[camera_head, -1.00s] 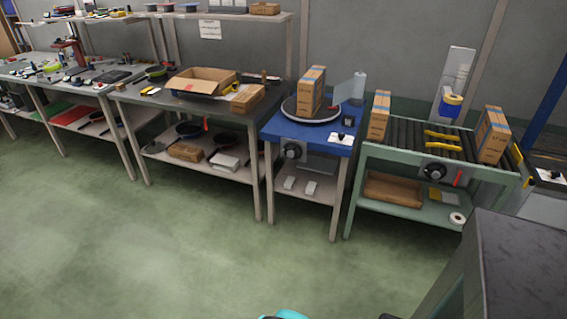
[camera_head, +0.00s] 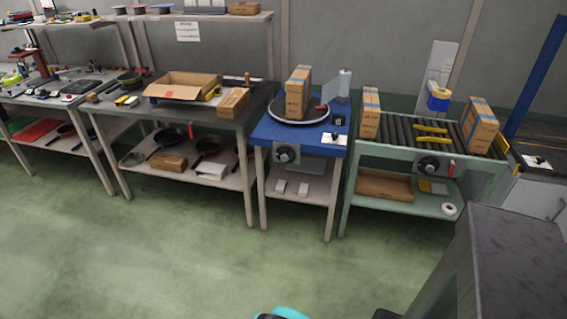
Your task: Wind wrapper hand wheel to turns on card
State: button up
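A blue wrapper table (camera_head: 262,131) stands in the middle of the row, with a round turntable (camera_head: 281,119) on top. A tall brown box (camera_head: 298,93) stands upright on the turntable. A black hand wheel (camera_head: 287,153) is on the front panel of this table. A second black hand wheel (camera_head: 428,167) is on the front of the green roller conveyor to the right. A small white card (camera_head: 334,139) lies on the blue top at the front right; its writing is too small to read. A roll of clear film (camera_head: 344,83) stands behind. My gripper is not clearly seen.
The green roller conveyor (camera_head: 365,151) holds two boxes and yellow bars. A grey workbench (camera_head: 215,118) with an open carton (camera_head: 182,85) stands left. A dark grey block (camera_head: 510,245) fills the lower right. The green floor (camera_head: 170,260) in front is clear.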

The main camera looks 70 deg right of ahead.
aim_at(284, 158)
jog(key=z, duration=0.25)
jog(key=i, duration=0.95)
jog(key=z, duration=0.15)
